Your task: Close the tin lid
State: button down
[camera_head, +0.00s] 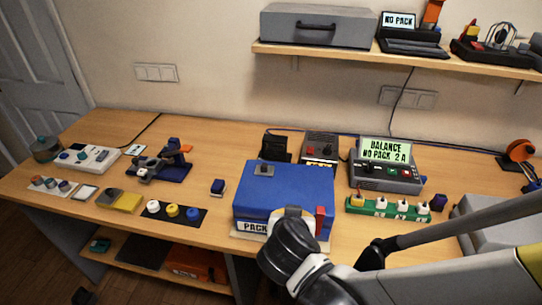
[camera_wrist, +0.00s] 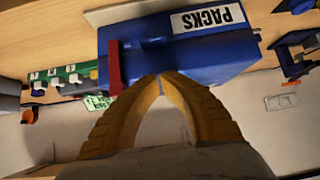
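The tin is a blue box (camera_head: 250,205) with a white PACKS label, standing upright at the table's front middle. Its blue lid (camera_head: 300,180) covers the top, with a small grey fitting near the far edge. I cannot tell whether the lid is fully seated. A red upright piece (camera_head: 320,220) is at the tin's right front. In the wrist view the tin (camera_wrist: 200,55) appears upside down, label away from the fingers. My gripper (camera_wrist: 160,79) has its yellow fingertips together at the tin's edge, with nothing visible between them. Contact is unclear. My wrist hides part of the tin's front in the head view.
A power supply (camera_head: 388,172) with a BALANCE NO PACK display and a green strip with plugs (camera_head: 395,208) stand right of the tin. A small blue block (camera_head: 218,187) and a dark tray with knobs (camera_head: 173,213) lie left. A shelf (camera_head: 400,60) hangs above.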

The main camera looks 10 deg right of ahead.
jog(key=shift+s+a+f+b, duration=0.1)
jog(key=shift+s+f+b, duration=0.1)
jog(key=shift+f+b, duration=0.65)
jog(key=shift+s+a+f+b, duration=0.15)
jog(key=shift+f+b, duration=0.45)
jog(key=shift+f, duration=0.5)
jog(key=shift+s+d+f+b, duration=0.1)
jog(key=shift+s+f+b, duration=0.1)
jog(key=shift+f+b, duration=0.65)
jog(key=shift+f, duration=0.15)
